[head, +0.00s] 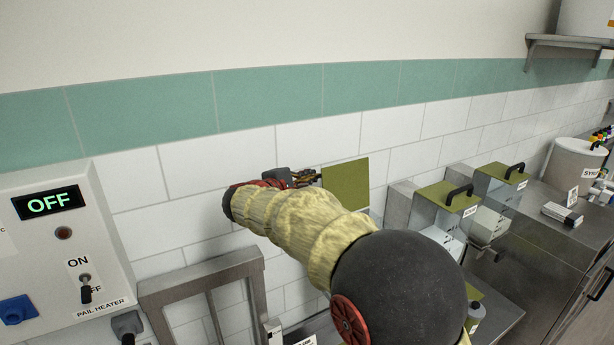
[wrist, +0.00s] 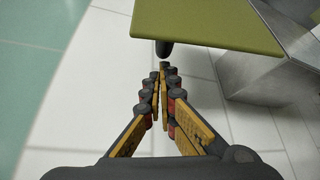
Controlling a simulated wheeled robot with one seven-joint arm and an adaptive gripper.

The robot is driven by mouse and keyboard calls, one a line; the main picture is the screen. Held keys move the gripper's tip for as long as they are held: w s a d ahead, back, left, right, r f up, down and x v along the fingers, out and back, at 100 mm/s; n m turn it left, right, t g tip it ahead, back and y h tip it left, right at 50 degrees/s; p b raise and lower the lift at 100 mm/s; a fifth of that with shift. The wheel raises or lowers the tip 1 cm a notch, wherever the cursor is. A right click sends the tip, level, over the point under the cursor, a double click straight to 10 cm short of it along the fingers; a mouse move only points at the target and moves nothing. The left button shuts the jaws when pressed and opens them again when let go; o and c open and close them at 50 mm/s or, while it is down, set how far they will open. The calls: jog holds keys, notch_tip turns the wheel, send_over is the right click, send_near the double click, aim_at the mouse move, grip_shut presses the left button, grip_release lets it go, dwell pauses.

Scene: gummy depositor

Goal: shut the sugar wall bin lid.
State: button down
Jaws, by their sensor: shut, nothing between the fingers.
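An olive-green lid (head: 347,185) stands raised, roughly upright, against the white tiles in the head view. I take it as the sugar bin's lid; no sugar label is readable. The lid fills the top of the wrist view (wrist: 205,22), with a dark handle end (wrist: 164,48) below its edge. The steel bin body (wrist: 262,85) is at right in the wrist view, and mostly hidden by my arm in the head view. My gripper (wrist: 163,72) is shut and empty, fingertips close to the handle end; contact is unclear. In the head view my gripper (head: 305,178) is just left of the lid.
Two other bins with shut olive lids and black handles stand to the right, one nearer (head: 447,195) and one farther (head: 503,174). The pail heater box (head: 62,240), reading OFF, is at left. A grey metal frame (head: 205,272) stands below my gripper. The wall is close behind.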

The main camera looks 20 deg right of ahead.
jog(key=shift+s+b, duration=0.25)
jog(key=shift+b, duration=0.85)
